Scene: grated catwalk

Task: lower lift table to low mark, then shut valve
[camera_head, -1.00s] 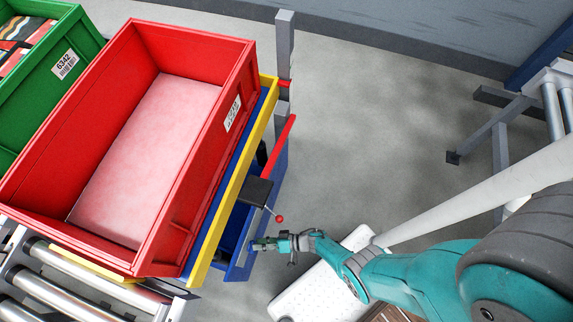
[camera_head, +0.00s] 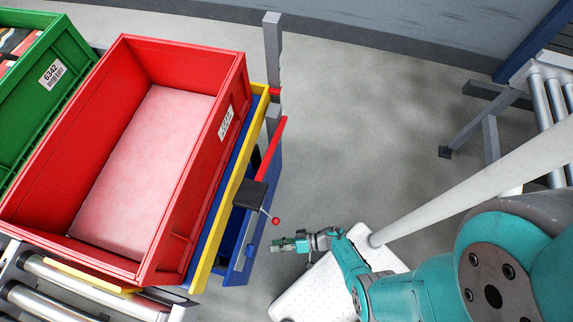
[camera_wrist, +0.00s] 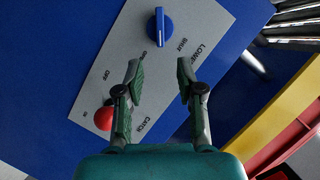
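The lift table shows a yellow edge (camera_head: 207,255) over a blue body in the head view. A red crate (camera_head: 62,170) rests on it. In the wrist view, a blue valve knob (camera_wrist: 161,27) sits on a grey control plate (camera_wrist: 209,20), near labels that seem to read OPEN, SHUT and LOWER. Its white line runs roughly up the picture; I cannot tell its setting. A red ball handle (camera_wrist: 103,118) is beside the ON and CATCH labels. My gripper (camera_wrist: 160,76) is open and empty, its fingertips apart from the knob. My gripper also shows in the head view (camera_head: 274,245), right of the table.
A grey post (camera_head: 272,50) with a red mark (camera_head: 275,92) stands behind the table; a red bar (camera_head: 272,148) is near it. A green crate (camera_head: 40,110) is at left, rollers (camera_head: 70,283) at lower left.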

